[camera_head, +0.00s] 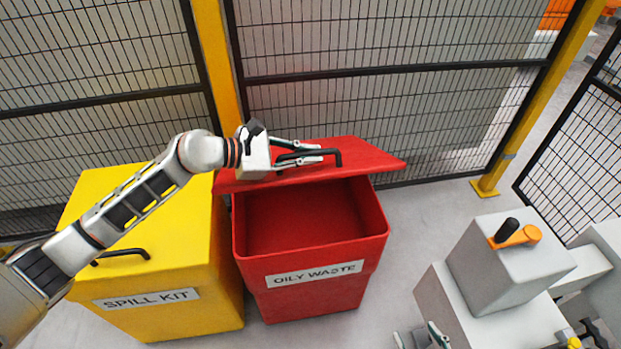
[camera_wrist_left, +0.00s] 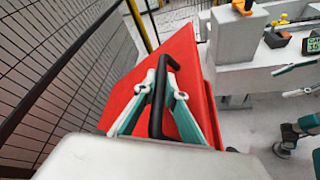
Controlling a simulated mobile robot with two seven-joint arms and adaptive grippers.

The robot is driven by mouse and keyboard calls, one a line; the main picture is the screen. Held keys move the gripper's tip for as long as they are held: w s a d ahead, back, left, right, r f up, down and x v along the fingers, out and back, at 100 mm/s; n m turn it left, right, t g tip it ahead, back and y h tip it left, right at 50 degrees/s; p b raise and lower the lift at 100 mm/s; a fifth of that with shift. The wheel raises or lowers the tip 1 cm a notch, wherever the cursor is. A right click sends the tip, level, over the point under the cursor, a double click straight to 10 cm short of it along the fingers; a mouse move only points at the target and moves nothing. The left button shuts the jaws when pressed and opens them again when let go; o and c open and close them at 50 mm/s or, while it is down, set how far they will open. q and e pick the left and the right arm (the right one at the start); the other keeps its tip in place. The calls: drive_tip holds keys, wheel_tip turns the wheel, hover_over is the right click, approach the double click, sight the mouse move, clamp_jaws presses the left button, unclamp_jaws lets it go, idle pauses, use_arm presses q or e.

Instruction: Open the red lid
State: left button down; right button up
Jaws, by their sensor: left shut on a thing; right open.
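The red lid (camera_head: 375,157) of the red OILY WASTE bin (camera_head: 310,290) stands raised and tilted at the back, and the bin's dark red inside shows below it. My left gripper (camera_head: 318,155) is shut on the black bar handle (camera_head: 338,158) on the lid's upper face. In the left wrist view the handle (camera_wrist_left: 157,100) runs between the fingers, above the red lid surface (camera_wrist_left: 183,55). My right gripper (camera_head: 421,339) is open and empty at the bottom edge of the head view, only its fingers showing.
A yellow SPILL KIT box (camera_head: 180,255) with a black handle stands close against the bin's left side. A mesh fence (camera_head: 400,95) with yellow posts runs behind. A grey block (camera_head: 510,265) with an orange-and-black part on top stands at right. Bare floor lies between it and the bin.

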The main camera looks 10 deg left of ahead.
use_arm(q)
drive_tip(key=shift+n+g, duration=0.4)
drive_tip(key=shift+n, duration=0.1)
drive_tip(key=shift+w+a+r, duration=0.25)
drive_tip(key=shift+w+r, duration=0.45)
drive_tip(key=shift+r, duration=0.2)
drive_tip(key=shift+w+a+r, duration=0.2)
drive_tip(key=shift+w+r, duration=0.45)
drive_tip(key=shift+r, duration=0.25)
drive_tip(key=c, duration=2.4)
unclamp_jaws()
drive_tip(key=shift+o, duration=0.2)
drive_tip(key=v, duration=1.2)
drive_tip(key=shift+o, duration=0.3)
